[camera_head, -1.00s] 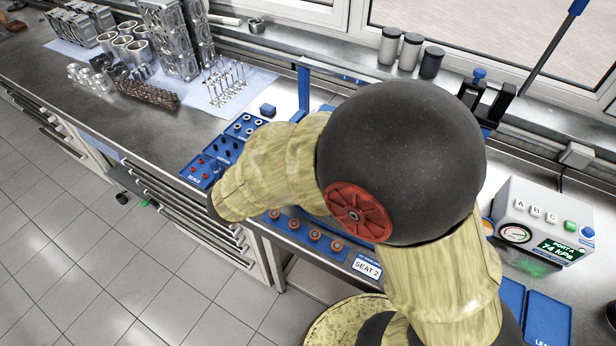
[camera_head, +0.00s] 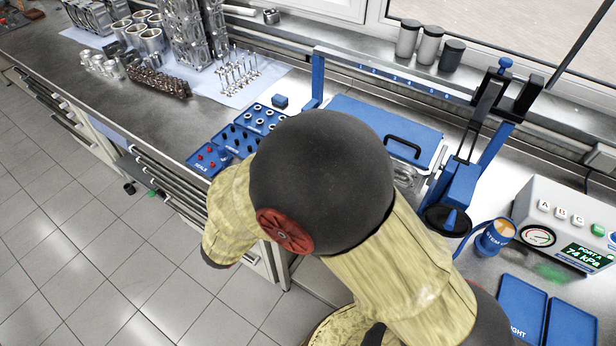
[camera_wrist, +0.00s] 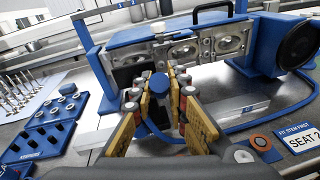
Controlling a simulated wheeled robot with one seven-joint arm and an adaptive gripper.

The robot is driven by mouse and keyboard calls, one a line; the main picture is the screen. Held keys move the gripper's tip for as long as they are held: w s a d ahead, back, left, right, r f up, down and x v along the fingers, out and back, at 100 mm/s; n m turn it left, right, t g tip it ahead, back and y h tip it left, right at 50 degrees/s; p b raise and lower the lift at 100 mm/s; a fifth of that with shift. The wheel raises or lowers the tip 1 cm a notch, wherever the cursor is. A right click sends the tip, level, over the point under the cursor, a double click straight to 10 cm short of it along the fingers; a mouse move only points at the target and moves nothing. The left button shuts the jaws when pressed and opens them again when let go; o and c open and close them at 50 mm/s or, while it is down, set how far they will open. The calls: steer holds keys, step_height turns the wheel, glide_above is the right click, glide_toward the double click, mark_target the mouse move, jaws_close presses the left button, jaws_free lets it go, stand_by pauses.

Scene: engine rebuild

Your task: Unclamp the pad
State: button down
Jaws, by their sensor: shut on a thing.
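My gripper (camera_wrist: 160,92) is in the wrist view, its yellow fingers closed around a blue round-ended knob (camera_wrist: 158,84). The knob stands in front of the metal cylinder head (camera_wrist: 185,50) with its oval ports. A blue hose (camera_wrist: 220,127) curves from below the fingers to the right. What the knob joins to is hidden by the fingers. A black round pad-like disc (camera_wrist: 298,48) sits on a blue block at the right, apart from my gripper. In the head view, my arm hides the gripper and knob. A black clamp lever (camera_head: 486,103) stands at the blue frame's right end.
A blue plate (camera_head: 350,115) with a black handle lies on the head. Blue parts trays (camera_wrist: 40,140) are on the left. A funnel-like holder (camera_head: 494,238) and the gauge box (camera_head: 560,225) stand at the right. An orange ring (camera_wrist: 260,142) lies near the SEAT 2 label.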

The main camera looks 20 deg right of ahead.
steer(key=c, duration=1.7)
jaws_free()
steer(key=v, duration=1.2)
steer(key=shift+a, duration=0.1)
